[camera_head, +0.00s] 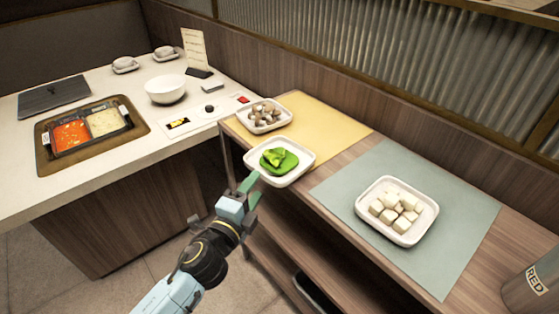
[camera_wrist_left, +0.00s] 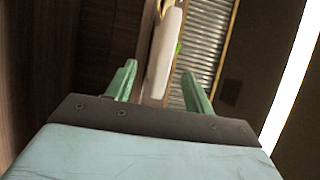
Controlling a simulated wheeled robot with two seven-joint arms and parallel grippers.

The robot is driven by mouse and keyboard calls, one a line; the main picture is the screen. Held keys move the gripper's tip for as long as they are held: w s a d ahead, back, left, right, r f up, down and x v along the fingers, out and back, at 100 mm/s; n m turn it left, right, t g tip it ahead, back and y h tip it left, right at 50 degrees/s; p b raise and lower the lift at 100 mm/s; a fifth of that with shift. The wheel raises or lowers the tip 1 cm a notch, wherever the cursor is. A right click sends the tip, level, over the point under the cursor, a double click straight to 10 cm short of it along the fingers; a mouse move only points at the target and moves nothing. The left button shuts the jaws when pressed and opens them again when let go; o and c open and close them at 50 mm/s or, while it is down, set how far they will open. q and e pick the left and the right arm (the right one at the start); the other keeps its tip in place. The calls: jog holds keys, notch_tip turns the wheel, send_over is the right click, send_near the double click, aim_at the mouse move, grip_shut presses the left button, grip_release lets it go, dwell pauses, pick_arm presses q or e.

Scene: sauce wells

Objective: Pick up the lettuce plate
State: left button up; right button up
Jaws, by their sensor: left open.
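The lettuce plate (camera_head: 301,173) is a white square dish with green lettuce (camera_head: 276,159) on it. It sits at the near left edge of the wooden side shelf. My left gripper (camera_head: 250,184) is at the plate's near left rim in the head view. In the left wrist view the white plate edge (camera_wrist_left: 165,52) shows ahead, between the two green fingers of the open gripper (camera_wrist_left: 160,85). I cannot tell whether the fingers touch the rim. My right gripper is not in view.
A plate of mushrooms (camera_head: 264,129) stands just behind the lettuce plate on a yellow mat (camera_head: 335,128). A plate of tofu cubes (camera_head: 403,239) is on a grey-green mat (camera_head: 466,210) to the right. A counter with a two-well pot (camera_head: 90,130) and white bowl (camera_head: 165,90) is at left.

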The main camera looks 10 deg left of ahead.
aim_at(264, 173)
pick_arm(q)
jog(key=shift+w+d+f, duration=0.1)
jog(key=shift+w+d, duration=0.1)
jog(key=shift+w, duration=0.8)
jog(key=shift+w+d+r, duration=0.1)
jog(key=shift+w+d, duration=0.1)
jog(key=shift+w, duration=0.75)
jog(key=shift+w+d+f, duration=0.1)
jog(key=shift+w+d, duration=0.1)
jog(key=shift+w, duration=0.8)
grip_shut()
